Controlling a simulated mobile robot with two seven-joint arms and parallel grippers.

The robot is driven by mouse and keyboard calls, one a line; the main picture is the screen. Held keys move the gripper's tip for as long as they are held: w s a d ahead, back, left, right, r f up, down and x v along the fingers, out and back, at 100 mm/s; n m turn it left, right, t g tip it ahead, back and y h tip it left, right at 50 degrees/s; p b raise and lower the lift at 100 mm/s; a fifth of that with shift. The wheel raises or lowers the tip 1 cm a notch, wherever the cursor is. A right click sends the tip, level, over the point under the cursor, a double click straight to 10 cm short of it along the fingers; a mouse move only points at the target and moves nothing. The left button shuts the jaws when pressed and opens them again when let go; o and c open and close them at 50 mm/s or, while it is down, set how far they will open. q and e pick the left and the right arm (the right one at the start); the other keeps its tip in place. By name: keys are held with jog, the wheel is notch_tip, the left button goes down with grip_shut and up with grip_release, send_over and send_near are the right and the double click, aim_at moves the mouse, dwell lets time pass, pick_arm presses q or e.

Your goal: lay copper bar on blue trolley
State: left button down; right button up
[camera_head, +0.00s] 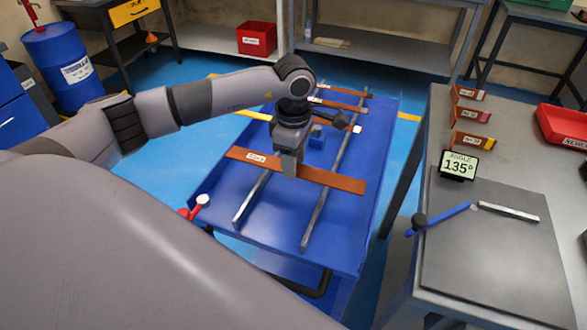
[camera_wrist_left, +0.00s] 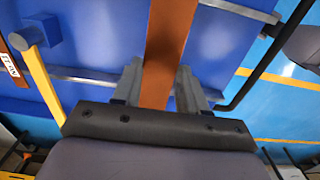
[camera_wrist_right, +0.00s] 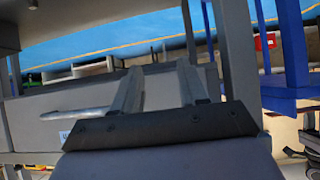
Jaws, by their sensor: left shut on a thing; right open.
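A flat copper bar (camera_head: 335,180) with a white label lies level across the two grey rails of the blue trolley (camera_head: 280,225); I cannot tell whether it touches them. My left gripper (camera_head: 288,168) comes down on the bar from above and is shut on it. In the left wrist view the bar (camera_wrist_left: 168,45) runs between the fingers of the left gripper (camera_wrist_left: 158,88). More copper bars (camera_head: 340,104) lie across the far part of the rails. My right gripper (camera_wrist_right: 160,80) is open and empty in the right wrist view, near grey furniture.
A grey workbench (camera_head: 435,130) stands to the right, with several bent copper pieces (camera_head: 472,115), an angle display (camera_head: 459,165), a blue-handled lever (camera_head: 440,217) and a red bin (camera_head: 562,127). A blue drum (camera_head: 60,60) stands at the far left. Blue floor lies around the trolley.

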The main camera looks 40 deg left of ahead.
pick_arm(q)
notch_tip(320, 180, down, 3)
jog(key=shift+f, duration=0.15)
jog(key=shift+f+b, duration=0.35)
jog(key=shift+f, duration=0.05)
jog(key=shift+f, duration=0.1)
jog(key=c, duration=0.6)
grip_release()
